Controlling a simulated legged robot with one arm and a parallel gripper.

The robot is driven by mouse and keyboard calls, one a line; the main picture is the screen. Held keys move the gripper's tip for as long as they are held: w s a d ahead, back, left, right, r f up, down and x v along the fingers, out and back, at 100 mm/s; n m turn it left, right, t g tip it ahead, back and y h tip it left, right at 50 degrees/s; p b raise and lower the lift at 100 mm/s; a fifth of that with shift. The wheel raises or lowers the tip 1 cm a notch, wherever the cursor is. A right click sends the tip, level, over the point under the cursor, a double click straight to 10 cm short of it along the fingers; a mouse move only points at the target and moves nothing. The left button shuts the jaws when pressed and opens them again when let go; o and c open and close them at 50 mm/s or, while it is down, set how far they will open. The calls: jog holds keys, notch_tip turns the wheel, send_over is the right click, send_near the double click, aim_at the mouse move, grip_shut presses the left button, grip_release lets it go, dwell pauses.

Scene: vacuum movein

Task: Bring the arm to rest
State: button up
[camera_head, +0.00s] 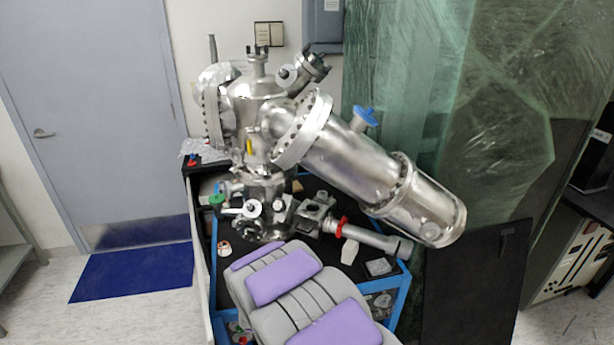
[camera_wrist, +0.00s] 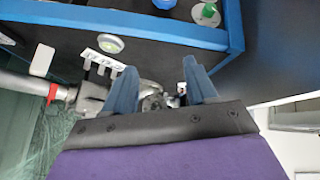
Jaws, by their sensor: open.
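My arm with its grey segments and purple pads reaches up from the bottom middle of the head view, over the front of a cart. In the wrist view my gripper (camera_wrist: 160,75) shows two blue fingers spread apart, with nothing held between them. Its fingers cannot be made out in the head view. The steel vacuum chamber (camera_head: 255,105) with its long slanted cylinder (camera_head: 350,160) stands on the cart, behind and above the arm's far end.
The black cart has a blue frame (camera_head: 402,300), which also crosses the wrist view (camera_wrist: 120,20). A pipe with a red ring (camera_head: 341,227) juts right, close to the arm. A grey door (camera_head: 85,110) and blue mat (camera_head: 135,272) are left, green wrapped sheets (camera_head: 480,100) right. Floor at left is clear.

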jog(key=s+d+r+m+g, duration=0.3)
jog(key=s+d+r+g, duration=0.1)
jog(key=s+d+r, duration=0.95)
jog(key=s+d+r+m+g, duration=0.1)
jog(key=s+d+r, duration=0.2)
jog(key=s, duration=0.5)
jog(key=s+d+r+m+g+h, duration=0.1)
jog(key=s+d+r+g, duration=0.1)
jog(key=s+d, duration=0.3)
jog(key=s+d+r+m+g, duration=0.1)
jog(key=s+d+r, duration=0.2)
jog(key=s, duration=0.8)
jog(key=shift+s+d+r+m+g, duration=0.15)
jog(key=shift+d+r+m+g, duration=0.2)
jog(key=shift+r, duration=0.25)
